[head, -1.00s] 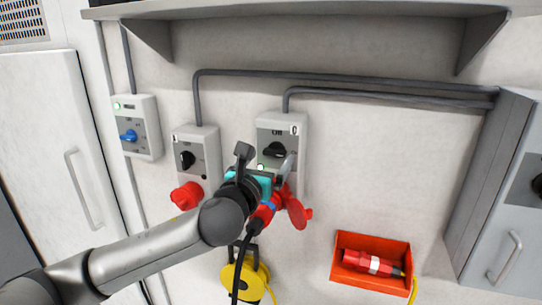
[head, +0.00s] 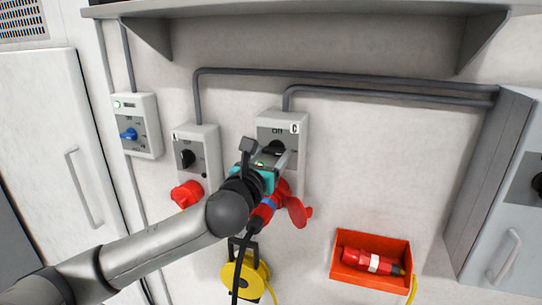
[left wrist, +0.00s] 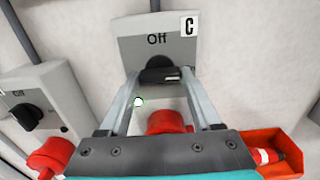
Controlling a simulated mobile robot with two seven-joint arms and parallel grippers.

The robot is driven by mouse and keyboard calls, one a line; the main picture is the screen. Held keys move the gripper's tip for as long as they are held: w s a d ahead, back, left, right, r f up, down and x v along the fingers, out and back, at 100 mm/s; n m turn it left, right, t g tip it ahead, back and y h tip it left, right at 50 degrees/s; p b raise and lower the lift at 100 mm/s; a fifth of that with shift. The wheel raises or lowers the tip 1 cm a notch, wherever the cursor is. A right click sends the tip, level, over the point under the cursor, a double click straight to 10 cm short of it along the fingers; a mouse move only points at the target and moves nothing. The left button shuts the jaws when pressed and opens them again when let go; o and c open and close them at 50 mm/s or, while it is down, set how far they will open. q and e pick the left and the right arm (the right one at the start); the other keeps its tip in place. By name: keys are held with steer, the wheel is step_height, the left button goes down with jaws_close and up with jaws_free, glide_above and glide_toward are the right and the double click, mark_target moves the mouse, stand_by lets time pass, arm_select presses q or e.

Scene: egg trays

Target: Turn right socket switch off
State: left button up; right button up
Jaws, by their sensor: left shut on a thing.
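The right socket box (head: 292,123) is grey, with an "Off" label and a C tag on its face. Its black rotary switch knob (left wrist: 160,76) lies roughly crosswise below the "Off" label in the left wrist view. My left gripper (head: 277,153) is at this box, and its two fingers are shut on the knob from both sides (left wrist: 160,80). Below the knob, a red socket part (left wrist: 168,121) is partly hidden by my gripper. My right gripper is not in view.
A similar socket box (head: 198,141) with a black knob and red outlet stands to the left. Further left is a box with a blue switch (head: 129,134). A red plug with an open red flap (head: 298,211) and dark cable hangs below my gripper. An orange bin (head: 371,280) is lower right.

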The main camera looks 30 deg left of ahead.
arm_select(q)
steer(key=c, duration=0.5)
steer(key=shift+c, duration=0.2)
steer(key=shift+n, duration=0.3)
steer(key=n+p, duration=0.1)
steer(key=n, duration=0.1)
steer(key=shift+n+p, duration=0.4)
steer(key=n+p, duration=0.2)
steer(key=n, duration=0.3)
steer(key=shift+n, duration=0.3)
steer(key=n+p, duration=0.1)
steer(key=n, duration=0.3)
steer(key=n+p, duration=0.2)
steer(key=n, duration=0.2)
steer(key=shift+n, duration=0.6)
